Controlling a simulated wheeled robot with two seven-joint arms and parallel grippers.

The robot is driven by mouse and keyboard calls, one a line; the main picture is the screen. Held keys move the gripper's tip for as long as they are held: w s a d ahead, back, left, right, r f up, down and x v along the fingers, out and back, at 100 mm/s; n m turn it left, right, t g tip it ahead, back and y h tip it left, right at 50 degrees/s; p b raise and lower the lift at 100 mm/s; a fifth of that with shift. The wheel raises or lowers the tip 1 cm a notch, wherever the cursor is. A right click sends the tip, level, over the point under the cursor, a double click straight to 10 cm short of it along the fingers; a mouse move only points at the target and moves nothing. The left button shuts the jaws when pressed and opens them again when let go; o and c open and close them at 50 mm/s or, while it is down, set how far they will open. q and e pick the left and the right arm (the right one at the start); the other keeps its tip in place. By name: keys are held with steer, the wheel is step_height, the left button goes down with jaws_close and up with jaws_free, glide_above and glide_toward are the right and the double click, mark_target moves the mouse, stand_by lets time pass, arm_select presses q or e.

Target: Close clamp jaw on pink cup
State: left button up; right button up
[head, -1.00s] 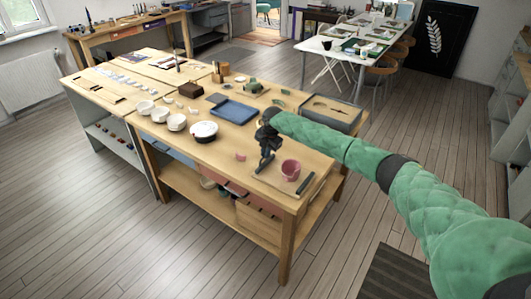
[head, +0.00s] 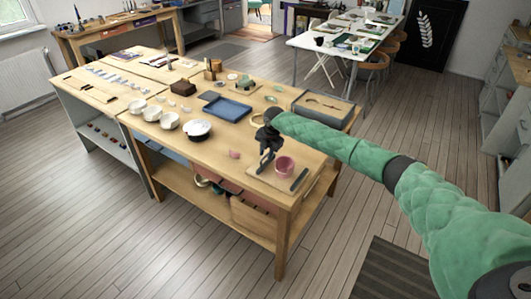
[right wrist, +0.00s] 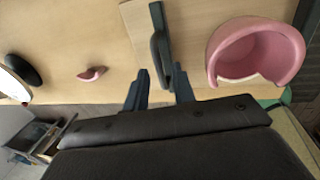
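The pink cup (head: 285,164) stands on a light board (head: 262,178) at the near right corner of the workbench. In the right wrist view the cup (right wrist: 282,40) shows a gap in its rim. A dark clamp jaw (right wrist: 159,40) lies left of it there, with bare board between them. A second dark bar (head: 299,180) lies on the cup's other side in the head view. My right gripper (head: 265,162) hangs over the first jaw. Its fingers (right wrist: 160,90) are apart, near the jaw's end; I cannot tell whether they touch it. My left gripper is out of view.
A pink shard (right wrist: 92,74) lies on the bench left of the board. The bench front beside the shard is clear.

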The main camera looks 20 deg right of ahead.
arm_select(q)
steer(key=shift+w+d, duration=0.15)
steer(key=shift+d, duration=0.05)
arm_select(e)
steer(key=shift+d, duration=0.1)
